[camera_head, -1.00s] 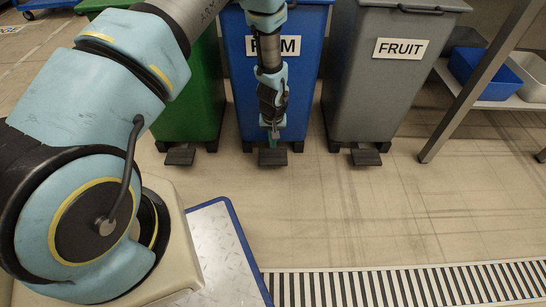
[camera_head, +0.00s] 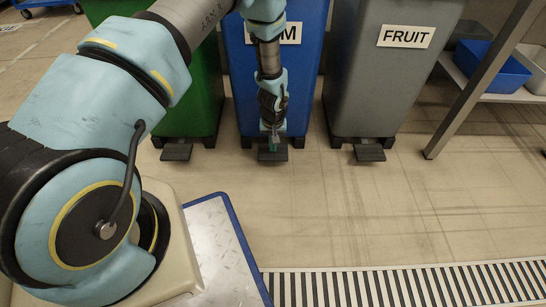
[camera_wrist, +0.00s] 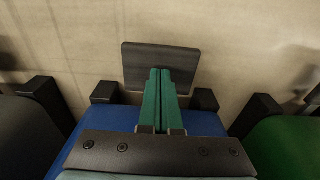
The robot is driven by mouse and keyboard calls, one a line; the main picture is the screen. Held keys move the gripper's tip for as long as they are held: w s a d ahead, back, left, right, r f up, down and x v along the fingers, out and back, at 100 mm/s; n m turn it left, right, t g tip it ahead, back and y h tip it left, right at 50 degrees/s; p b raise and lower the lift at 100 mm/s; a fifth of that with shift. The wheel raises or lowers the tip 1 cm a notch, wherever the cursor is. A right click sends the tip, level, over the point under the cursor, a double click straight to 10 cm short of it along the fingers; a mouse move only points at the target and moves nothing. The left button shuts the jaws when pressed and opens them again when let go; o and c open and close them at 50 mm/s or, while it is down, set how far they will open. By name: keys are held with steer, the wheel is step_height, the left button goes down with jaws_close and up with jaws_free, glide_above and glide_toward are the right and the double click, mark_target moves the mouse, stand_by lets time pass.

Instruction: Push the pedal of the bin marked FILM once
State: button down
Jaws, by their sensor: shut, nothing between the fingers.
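The blue bin (camera_head: 303,80) stands between a green and a grey bin. In the wrist view the fingertips (camera_wrist: 160,74) overlap the middle of the pedal. I cannot tell whether they touch it. The bin's lid is out of view.
The green bin (camera_head: 205,90) with its pedal (camera_head: 176,152) stands left. The grey FRUIT bin (camera_head: 380,90) with its pedal (camera_head: 369,153) stands right. A shelf with a blue tray (camera_head: 505,68) is further right. The floor in front is clear down to a striped strip (camera_head: 400,285).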

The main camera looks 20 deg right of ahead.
mark_target(273, 154)
steer(key=shift+f+b, duration=0.3)
steer(key=shift+f, duration=0.45)
steer(key=shift+w+f+b, duration=0.1)
steer(key=shift+f+b, duration=1)
steer(key=shift+f, duration=0.85)
steer(key=shift+r, duration=0.1)
steer(key=s+p, duration=0.1)
steer(key=s+a+r+p, duration=0.1)
steer(key=shift+s+r+p, duration=0.15)
steer(key=shift+s+p, duration=0.1)
steer(key=shift+p, duration=0.1)
steer(key=shift+s+a, duration=0.15)
steer(key=shift+s, duration=0.05)
